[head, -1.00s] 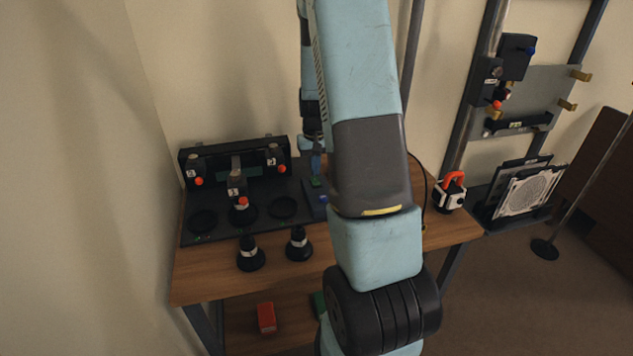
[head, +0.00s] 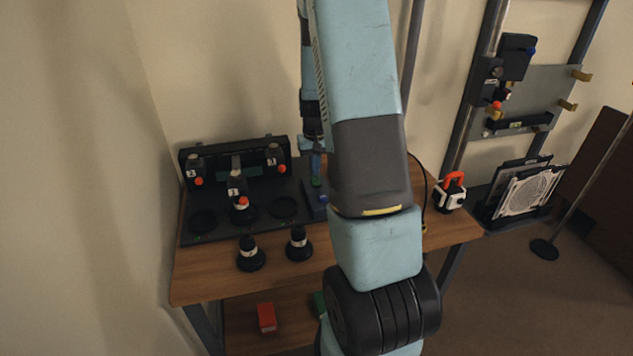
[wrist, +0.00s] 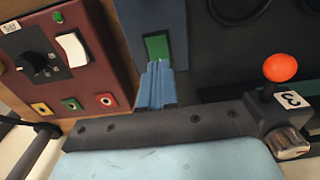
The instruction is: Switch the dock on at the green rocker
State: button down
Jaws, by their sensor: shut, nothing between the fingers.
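The green rocker (wrist: 158,47) sits in a dark blue-grey box in the wrist view, just beyond my fingertips. My gripper (wrist: 157,70) is shut and empty, its two light blue fingers side by side and pointing at the rocker's lower edge. I cannot tell whether they touch it. In the head view my gripper (head: 316,172) points down at the box (head: 313,203) right of the black dock (head: 225,228), and the rocker shows as a small green patch (head: 316,183) at the fingertips. Which way the rocker is tipped is not clear.
A dark red panel (wrist: 75,85) with a white switch and a black knob lies left of my fingers. A numbered lever with an orange ball (wrist: 281,67) is at the right. Two black parts (head: 250,256) (head: 299,244) stand on the wooden bench before the dock.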

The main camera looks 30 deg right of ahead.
aim_at(315, 179)
jog(key=shift+f, duration=0.95)
dwell(0.9)
notch_tip(315, 179, up, 7)
dwell(1.1)
jog(key=shift+r, duration=0.1)
jog(key=s+a+r+t, duration=0.1)
jog(key=s+a+r, duration=0.15)
jog(key=r, duration=0.25)
jog(key=s+a+r+t, duration=0.1)
jog(key=s+a+r, duration=0.1)
jog(key=a+r, duration=0.25)
jog(key=s+a+r+n+t, duration=0.1)
jog(key=s+a+r, duration=0.4)
jog(key=s, duration=0.5)
jog(key=s+a+r+n+t, duration=0.2)
jog(key=s+a+r, duration=0.4)
jog(key=s+r, duration=0.3)
jog(key=shift+s+t, duration=0.3)
jog(key=shift+s, duration=0.7)
